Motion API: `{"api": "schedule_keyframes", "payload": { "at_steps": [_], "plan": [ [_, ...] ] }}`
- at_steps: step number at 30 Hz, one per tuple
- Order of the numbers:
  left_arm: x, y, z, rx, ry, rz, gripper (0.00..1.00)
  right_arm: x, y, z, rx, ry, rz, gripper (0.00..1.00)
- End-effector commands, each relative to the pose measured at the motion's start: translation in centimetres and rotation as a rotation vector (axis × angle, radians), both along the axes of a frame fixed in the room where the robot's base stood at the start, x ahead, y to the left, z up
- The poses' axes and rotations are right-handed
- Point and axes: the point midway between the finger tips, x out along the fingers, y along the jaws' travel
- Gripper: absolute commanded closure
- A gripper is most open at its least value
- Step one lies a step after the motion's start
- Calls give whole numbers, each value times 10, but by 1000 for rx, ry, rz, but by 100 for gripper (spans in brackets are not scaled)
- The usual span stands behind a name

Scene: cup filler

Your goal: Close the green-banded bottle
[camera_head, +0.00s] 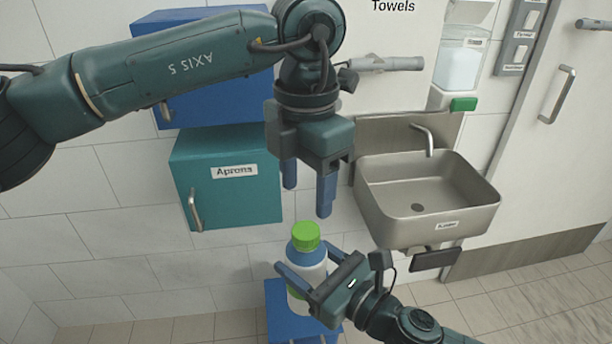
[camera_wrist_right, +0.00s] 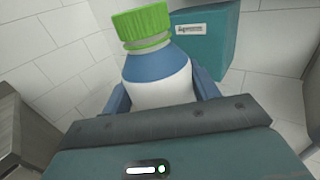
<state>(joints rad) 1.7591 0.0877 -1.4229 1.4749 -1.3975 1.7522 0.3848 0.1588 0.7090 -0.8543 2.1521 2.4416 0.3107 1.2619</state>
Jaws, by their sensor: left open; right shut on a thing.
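The bottle (camera_head: 309,279) stands upright, with a white body, a blue shoulder and a strip of green low on its side. A green cap (camera_head: 306,236) sits on its neck. My right gripper (camera_head: 300,287) is shut around the bottle's body. In the right wrist view the bottle (camera_wrist_right: 165,85) is between the fingers, and the ribbed cap (camera_wrist_right: 145,25) sits over a pale strip of neck; I cannot tell how tightly it is seated. My left gripper (camera_head: 307,201) is open and empty, pointing down just above the cap, apart from it.
A blue stand (camera_head: 280,298) is under the bottle. Behind are a teal Aprons cabinet (camera_head: 226,190), a blue cabinet (camera_head: 215,105) and a white tiled wall. A steel sink (camera_head: 430,195) with a tap is to the right. A door with a handle (camera_head: 557,95) is at far right.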

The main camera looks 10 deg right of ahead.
Motion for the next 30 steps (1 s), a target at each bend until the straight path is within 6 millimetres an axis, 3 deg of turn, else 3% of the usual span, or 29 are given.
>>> {"api": "schedule_keyframes", "payload": {
  "at_steps": [9, 15, 21, 30],
  "plan": [
    [0, 0, 5, 0, -3, 694, 44, 0, 0, 0, 0, 0, 0, 100],
    [0, 0, 7, -1, -3, 970, 44, 0, 0, 0, 0, 0, 0, 100],
    [0, 0, 8, -2, -2, 1065, 44, 0, 0, 0, 0, 0, 0, 100],
    [0, 0, 7, -2, -2, 1068, 44, 0, 0, 0, 0, 0, 0, 100]
  ]
}}
